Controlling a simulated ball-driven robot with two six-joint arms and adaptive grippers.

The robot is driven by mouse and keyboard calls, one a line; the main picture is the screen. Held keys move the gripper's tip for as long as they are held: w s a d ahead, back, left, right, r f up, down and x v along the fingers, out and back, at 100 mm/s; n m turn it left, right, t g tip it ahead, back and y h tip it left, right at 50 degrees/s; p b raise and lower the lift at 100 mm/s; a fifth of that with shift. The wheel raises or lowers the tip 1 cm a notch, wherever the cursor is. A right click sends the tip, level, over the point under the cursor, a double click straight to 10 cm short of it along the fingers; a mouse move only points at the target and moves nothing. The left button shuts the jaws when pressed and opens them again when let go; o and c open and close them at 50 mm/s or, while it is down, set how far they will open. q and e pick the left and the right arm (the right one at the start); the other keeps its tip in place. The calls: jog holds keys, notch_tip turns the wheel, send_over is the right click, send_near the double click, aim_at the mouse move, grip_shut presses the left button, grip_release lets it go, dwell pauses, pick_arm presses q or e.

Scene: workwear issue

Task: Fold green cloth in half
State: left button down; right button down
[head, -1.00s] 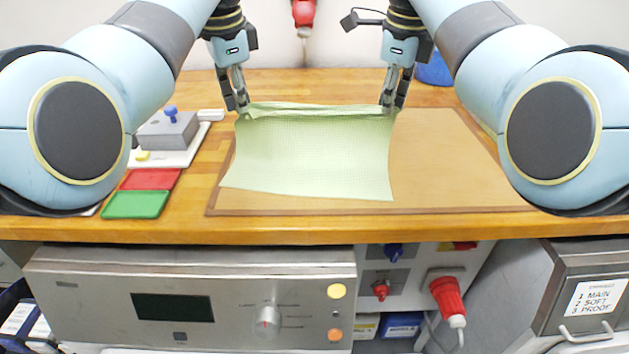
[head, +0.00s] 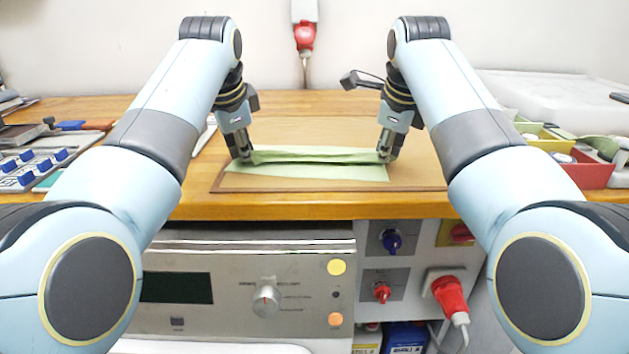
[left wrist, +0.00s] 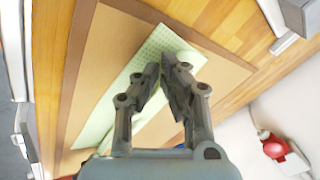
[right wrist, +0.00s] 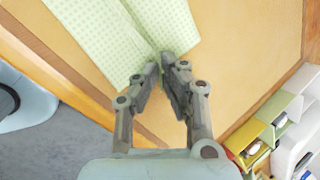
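The pale green checked cloth (head: 300,171) lies on the brown board, with its far part lifted and brought over toward the near edge. A dark gap shows between its upper layer and the part below. My left gripper (head: 243,159) is at the cloth's left corner, its fingers close together on the edge; the cloth also shows in the left wrist view (left wrist: 108,100). My right gripper (head: 384,159) pinches the right corner; the cloth runs to its fingertips in the right wrist view (right wrist: 110,35). The fingers partly hide both corners.
The brown board (head: 420,170) is bare to the right of the cloth and behind it. Tools and a tray of blue-knobbed pieces (head: 30,168) stand at the left. A red bin (head: 585,170) and a yellow bin (head: 545,138) stand at the right.

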pick_arm(q)
jog(key=shift+s+f, duration=0.2)
jog(key=shift+f, duration=0.3)
pick_arm(e)
jog(key=shift+s+f, duration=0.2)
jog(key=shift+f, duration=0.3)
pick_arm(q)
jog(key=shift+w+f+t, duration=0.1)
jog(key=shift+f+t, duration=0.05)
jog(key=shift+t, duration=0.15)
pick_arm(e)
jog(key=shift+w+f+t, duration=0.1)
jog(key=shift+f+t, duration=0.05)
jog(key=shift+t, duration=0.15)
pick_arm(q)
jog(key=c, duration=1.9)
grip_release()
pick_arm(e)
jog(key=c, duration=1.9)
grip_release()
pick_arm(q)
jog(key=o, duration=0.7)
pick_arm(e)
jog(key=o, duration=0.7)
